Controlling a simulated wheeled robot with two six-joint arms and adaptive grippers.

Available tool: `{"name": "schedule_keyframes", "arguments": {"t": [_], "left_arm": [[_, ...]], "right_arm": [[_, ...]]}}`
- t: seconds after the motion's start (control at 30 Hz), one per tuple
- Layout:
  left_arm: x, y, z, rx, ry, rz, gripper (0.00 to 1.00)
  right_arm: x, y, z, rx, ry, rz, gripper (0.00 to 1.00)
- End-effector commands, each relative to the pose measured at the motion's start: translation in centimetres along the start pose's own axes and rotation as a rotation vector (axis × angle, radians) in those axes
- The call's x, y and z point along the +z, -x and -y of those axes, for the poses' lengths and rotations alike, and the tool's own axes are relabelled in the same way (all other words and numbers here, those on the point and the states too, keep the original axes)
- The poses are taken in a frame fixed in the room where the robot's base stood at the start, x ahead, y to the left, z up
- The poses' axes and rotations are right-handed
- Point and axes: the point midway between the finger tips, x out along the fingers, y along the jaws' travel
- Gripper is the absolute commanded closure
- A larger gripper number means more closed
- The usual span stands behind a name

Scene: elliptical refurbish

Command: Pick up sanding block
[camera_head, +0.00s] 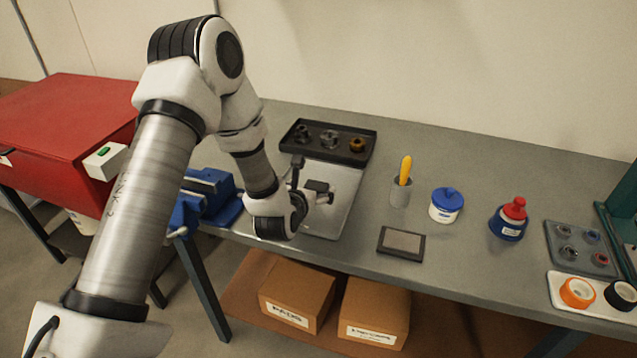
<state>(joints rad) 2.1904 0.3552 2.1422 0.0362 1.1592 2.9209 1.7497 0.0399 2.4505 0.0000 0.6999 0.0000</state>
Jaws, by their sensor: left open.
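My left gripper (311,182) is open above a light grey board (347,207) on the grey workbench. Its fingers are partly seen, with a dark finger pointing up and another to the right. A small dark shape at the fingers may be part of the gripper or a block; I cannot tell which. No sanding block can be clearly made out. A flat dark square with a grey-brown middle (401,243) lies at the bench's front edge, right of the gripper and apart from it. My right gripper is not in view.
A black tray (366,132) with several small parts stands behind the board. A blue vise (206,196) is at the left. A grey cup (400,193) with a yellow-handled tool, a blue-lidded jar (446,205) and a red-capped bottle (509,219) stand to the right.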

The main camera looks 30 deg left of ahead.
Motion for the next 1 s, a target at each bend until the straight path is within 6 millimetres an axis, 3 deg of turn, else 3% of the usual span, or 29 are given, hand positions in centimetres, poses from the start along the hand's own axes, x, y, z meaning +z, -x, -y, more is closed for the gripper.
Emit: {"name": "schedule_keyframes", "arguments": {"t": [0.13, 0.27, 0.5, 0.6, 0.7, 1.0], "left_arm": [[0.5, -2.3, 0.2, 0.000, -0.003, 0.000, 0.08], [0.3, -4.4, 0.1, 0.001, -0.001, 0.001, 0.08], [0.1, -4.9, 0.1, 0.000, 0.000, -0.001, 0.08], [0.1, -4.9, 0.1, 0.000, 0.000, -0.001, 0.44], [0.1, -4.9, 0.1, 0.000, 0.000, -0.001, 0.73], [0.0, -4.9, 0.1, 0.000, 0.000, -0.002, 0.73]], "right_arm": [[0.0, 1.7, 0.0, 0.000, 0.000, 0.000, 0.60], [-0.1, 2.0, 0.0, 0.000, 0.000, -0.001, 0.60], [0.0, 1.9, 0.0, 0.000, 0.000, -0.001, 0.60], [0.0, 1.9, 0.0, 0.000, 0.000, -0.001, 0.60], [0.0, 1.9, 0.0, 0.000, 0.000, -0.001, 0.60], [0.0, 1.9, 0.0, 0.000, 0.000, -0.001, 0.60]]}}
